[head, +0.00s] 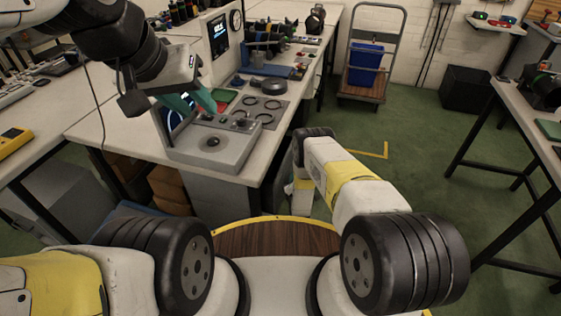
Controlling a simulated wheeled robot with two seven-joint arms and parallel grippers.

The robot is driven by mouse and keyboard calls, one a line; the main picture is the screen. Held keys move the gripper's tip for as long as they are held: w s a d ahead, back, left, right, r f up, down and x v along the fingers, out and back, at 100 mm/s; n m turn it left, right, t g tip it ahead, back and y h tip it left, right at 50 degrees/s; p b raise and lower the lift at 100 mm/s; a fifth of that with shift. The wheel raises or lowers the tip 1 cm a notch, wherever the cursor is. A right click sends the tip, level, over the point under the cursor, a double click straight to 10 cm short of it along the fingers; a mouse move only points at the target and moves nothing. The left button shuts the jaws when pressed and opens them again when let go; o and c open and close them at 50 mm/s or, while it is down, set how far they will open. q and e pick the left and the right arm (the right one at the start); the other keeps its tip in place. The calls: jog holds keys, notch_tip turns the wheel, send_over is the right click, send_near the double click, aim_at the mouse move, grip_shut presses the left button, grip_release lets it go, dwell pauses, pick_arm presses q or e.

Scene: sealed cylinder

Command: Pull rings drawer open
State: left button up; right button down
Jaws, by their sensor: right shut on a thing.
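The rings drawer cannot be made out. A grey cabinet side (228,198) shows under the near end of the workbench (110,128), with no drawer front or handle clear. My right arm reaches forward to a bend beside the bench's right edge, then drops downward. Its gripper is hidden behind my own arm. My left gripper (186,106) is above the bench, by a grey fixture (212,150). Its teal fingers look apart, and I see nothing held between them.
A grey mat with dark rings (258,110) lies on the bench behind the fixture. Brown boxes (168,187) sit beneath the bench. A cart with a blue bin (366,65) stands at the back. Another table (540,135) is at right, with green floor between.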

jog(key=s+d, duration=0.2)
jog(key=d, duration=0.5)
jog(key=s+d, duration=0.3)
jog(key=d, duration=0.4)
jog(key=shift+d, duration=0.35)
jog(key=c, duration=1.8)
grip_release()
jog(key=shift+o, duration=0.2)
jog(key=shift+s, duration=0.1)
jog(key=v, duration=0.7)
jog(key=shift+s, duration=0.3)
